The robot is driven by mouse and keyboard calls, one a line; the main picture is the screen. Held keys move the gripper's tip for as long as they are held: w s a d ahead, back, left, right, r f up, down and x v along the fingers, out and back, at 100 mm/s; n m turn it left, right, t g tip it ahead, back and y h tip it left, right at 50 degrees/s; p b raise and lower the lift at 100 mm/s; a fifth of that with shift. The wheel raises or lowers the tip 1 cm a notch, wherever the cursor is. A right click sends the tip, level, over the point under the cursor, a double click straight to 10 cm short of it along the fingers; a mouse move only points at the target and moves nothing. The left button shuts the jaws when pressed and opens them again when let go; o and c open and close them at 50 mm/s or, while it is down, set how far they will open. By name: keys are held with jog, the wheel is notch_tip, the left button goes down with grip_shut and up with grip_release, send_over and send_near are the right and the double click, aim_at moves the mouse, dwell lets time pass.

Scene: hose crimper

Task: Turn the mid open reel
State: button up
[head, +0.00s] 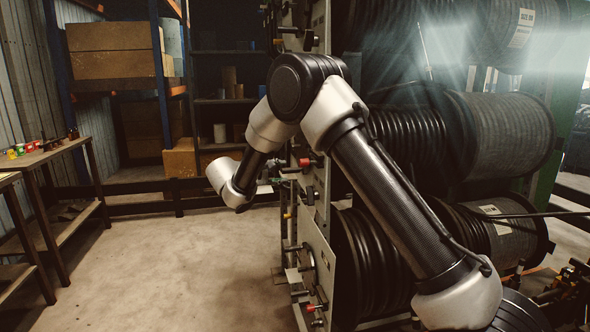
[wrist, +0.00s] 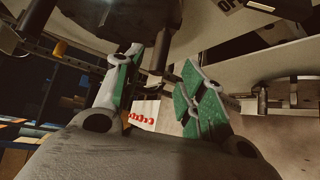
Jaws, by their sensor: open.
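The middle reel (head: 505,130) lies on its side in the rack at the right in the head view, with black hose coils to its left. My arm crosses in front of part of it. My gripper (wrist: 160,82) is open in the wrist view, its green-padded fingers apart. A dark cylindrical part (wrist: 158,48) hangs below a dark round body (wrist: 125,18) and shows close to the gap between the fingertips. I cannot tell whether it touches them. In the head view my gripper is small and partly hidden beside the rack's panel.
The rack's light panel (head: 318,250) carries knobs, including a red one (head: 303,162). Another reel (head: 490,230) sits below. A workbench (head: 45,155) stands at the left and cardboard boxes (head: 115,50) at the back left. The floor (head: 190,260) left of the rack is clear.

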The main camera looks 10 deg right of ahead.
aim_at(287, 171)
jog(key=x, duration=0.7)
jog(key=shift+w+d+f, duration=0.1)
jog(key=shift+w+d, duration=0.1)
jog(key=shift+w, duration=0.05)
grip_shut()
